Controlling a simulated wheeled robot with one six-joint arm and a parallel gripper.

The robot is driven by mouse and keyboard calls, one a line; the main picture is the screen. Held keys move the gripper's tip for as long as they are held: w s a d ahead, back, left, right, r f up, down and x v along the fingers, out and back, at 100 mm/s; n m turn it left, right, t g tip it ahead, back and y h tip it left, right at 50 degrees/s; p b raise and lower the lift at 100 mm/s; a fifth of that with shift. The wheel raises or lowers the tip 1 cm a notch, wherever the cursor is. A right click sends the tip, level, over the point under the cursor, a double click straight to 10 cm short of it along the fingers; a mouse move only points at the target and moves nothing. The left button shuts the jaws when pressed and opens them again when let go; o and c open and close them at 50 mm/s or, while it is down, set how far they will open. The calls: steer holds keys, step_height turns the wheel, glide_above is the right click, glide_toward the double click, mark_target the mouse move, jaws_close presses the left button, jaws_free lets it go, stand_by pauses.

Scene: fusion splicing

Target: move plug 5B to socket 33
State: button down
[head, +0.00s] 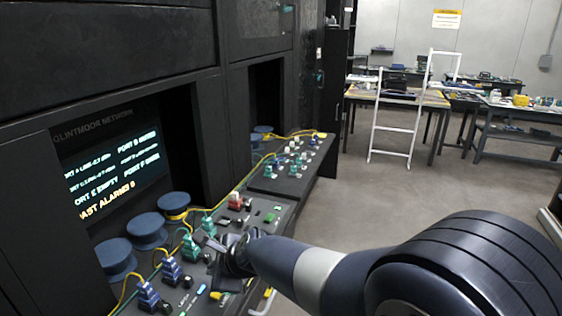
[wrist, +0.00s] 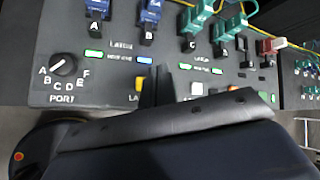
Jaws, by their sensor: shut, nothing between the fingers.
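My gripper (head: 226,243) is low over the near console panel (wrist: 35,95), beside the green plugs. In the wrist view it (wrist: 164,82) is shut and empty, in front of the row of ports. Two blue plugs, one at A (wrist: 97,16) and one at B (wrist: 149,18), stand upright in the panel. Green plugs (wrist: 197,16) (wrist: 230,27) stand to their right, and a red plug (wrist: 270,46) beyond. I cannot read a 5B tag on any plug or a 33 on any socket. My gripper and arm hide part of the panel.
A lettered PORT knob (wrist: 63,65) is at the panel's left. Yellow cables (head: 232,190) run along the consoles. Blue round spools (head: 147,230) stand behind the plugs. A screen (head: 115,170) is set in the cabinet. Open floor (head: 420,190) lies to the right.

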stand_by(0.4)
steer(key=s+d+n+g+h+p, duration=0.3)
steer(key=d+n+p, duration=0.2)
steer(key=d+n, duration=0.3)
steer(key=s+d+f+n+g+h+p, duration=0.1)
steer(key=s+d+n+g+h+p, duration=0.2)
steer(key=d+n, duration=0.5)
steer(key=shift+d+f+n+h+p, duration=0.2)
steer(key=shift+n+h+p, duration=0.25)
steer(key=shift+p, duration=0.75)
steer(key=c, duration=2.1)
jaws_free()
steer(key=shift+c, duration=0.2)
